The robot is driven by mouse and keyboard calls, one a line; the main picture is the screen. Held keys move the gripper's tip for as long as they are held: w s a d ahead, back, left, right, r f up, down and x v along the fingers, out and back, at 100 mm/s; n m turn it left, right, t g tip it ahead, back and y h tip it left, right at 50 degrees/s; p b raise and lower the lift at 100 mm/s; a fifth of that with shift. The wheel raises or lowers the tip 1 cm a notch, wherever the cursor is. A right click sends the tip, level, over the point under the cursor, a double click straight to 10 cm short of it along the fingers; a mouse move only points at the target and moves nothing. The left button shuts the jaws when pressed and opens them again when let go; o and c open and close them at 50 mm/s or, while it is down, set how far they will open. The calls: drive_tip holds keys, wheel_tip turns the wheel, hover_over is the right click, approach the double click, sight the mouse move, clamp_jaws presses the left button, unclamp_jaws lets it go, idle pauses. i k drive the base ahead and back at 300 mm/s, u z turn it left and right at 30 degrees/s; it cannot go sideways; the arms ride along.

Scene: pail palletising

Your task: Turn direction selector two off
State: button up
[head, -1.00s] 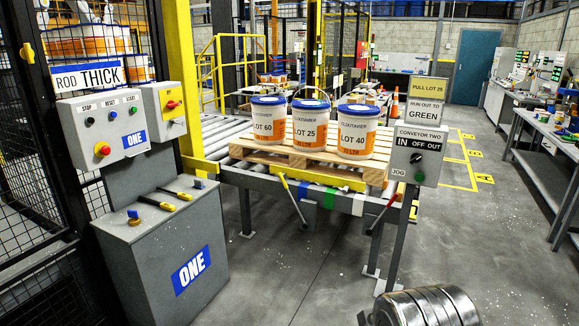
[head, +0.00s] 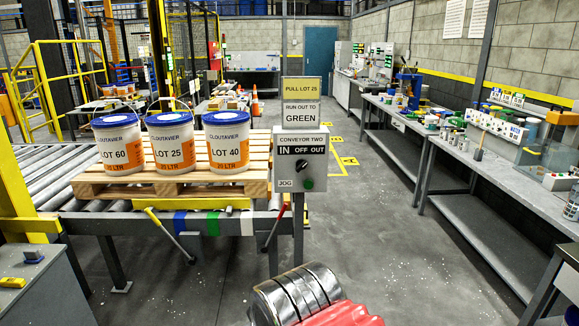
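The direction selector (head: 301,166) is a small black knob on the grey "CONVEYOR TWO" box (head: 316,193), under the words IN, OFF and OUT. The box is on a post at the right end of the roller conveyor. The knob's pointer is too small to read with certainty; it seems to lean up and left, towards IN. A green button (head: 308,184) sits below it, beside the word JOG. Part of my arm, silver banded with a red ribbed piece, shows at the bottom, below and apart from the box. My gripper's fingertips are out of view.
A wooden pallet (head: 110,190) with pails LOT 60 (head: 120,147), LOT 25 (head: 170,144) and LOT 40 (head: 226,144) is on the conveyor, left of the box. Two levers (head: 170,236) (head: 273,228) jut from its front. Benches (head: 470,200) line the right; open floor lies between.

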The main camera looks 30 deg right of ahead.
sight(302, 164)
drive_tip(key=z, duration=0.2)
drive_tip(key=i, duration=1.6)
drive_tip(key=z, duration=0.3)
